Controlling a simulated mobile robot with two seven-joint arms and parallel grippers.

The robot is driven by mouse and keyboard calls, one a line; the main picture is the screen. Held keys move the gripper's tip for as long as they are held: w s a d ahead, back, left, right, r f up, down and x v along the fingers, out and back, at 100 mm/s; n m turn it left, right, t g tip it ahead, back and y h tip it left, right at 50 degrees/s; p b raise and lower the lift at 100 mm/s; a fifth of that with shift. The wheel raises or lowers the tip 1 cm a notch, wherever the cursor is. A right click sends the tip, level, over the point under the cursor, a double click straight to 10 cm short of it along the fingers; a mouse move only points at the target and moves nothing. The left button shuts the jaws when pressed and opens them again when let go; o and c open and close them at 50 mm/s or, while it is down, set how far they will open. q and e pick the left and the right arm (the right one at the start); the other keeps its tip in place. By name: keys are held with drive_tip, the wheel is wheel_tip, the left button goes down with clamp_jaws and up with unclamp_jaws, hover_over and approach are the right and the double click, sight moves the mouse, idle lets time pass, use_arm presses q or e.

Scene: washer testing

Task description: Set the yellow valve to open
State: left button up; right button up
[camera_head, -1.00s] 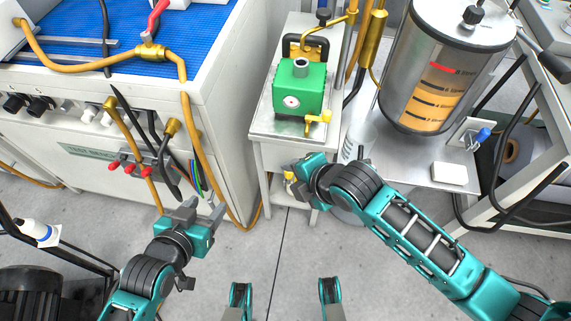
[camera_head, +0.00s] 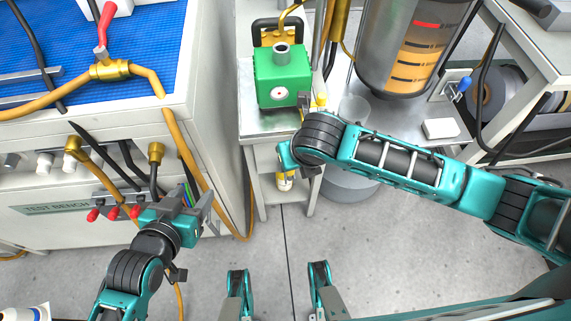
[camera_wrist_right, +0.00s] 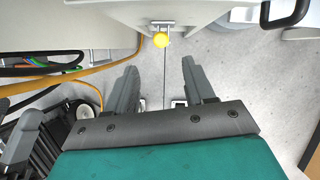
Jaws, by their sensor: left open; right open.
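The yellow valve (camera_head: 321,99) is at the lower right corner of the green box (camera_head: 283,75), partly hidden behind my right wrist in the head view. In the right wrist view its round yellow end (camera_wrist_right: 161,40) shows ahead of my right gripper (camera_wrist_right: 160,70), roughly in line with the gap between the fingers. That gripper is open and empty, and the valve end looks apart from the fingertips. In the head view my right arm largely hides this gripper. My left gripper (camera_head: 193,203) is open and empty in front of the test bench.
The green box stands on a small metal cart (camera_head: 252,122). The test bench (camera_head: 60,170) with hoses is at left. A yellow hose (camera_head: 200,180) hangs near my left gripper. Open floor lies in front.

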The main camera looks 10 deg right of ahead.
drive_tip(key=b+x, duration=0.5)
drive_tip(key=x, duration=0.8)
drive_tip(key=shift+d, duration=0.15)
drive_tip(key=shift+c, duration=0.3)
clamp_jaws()
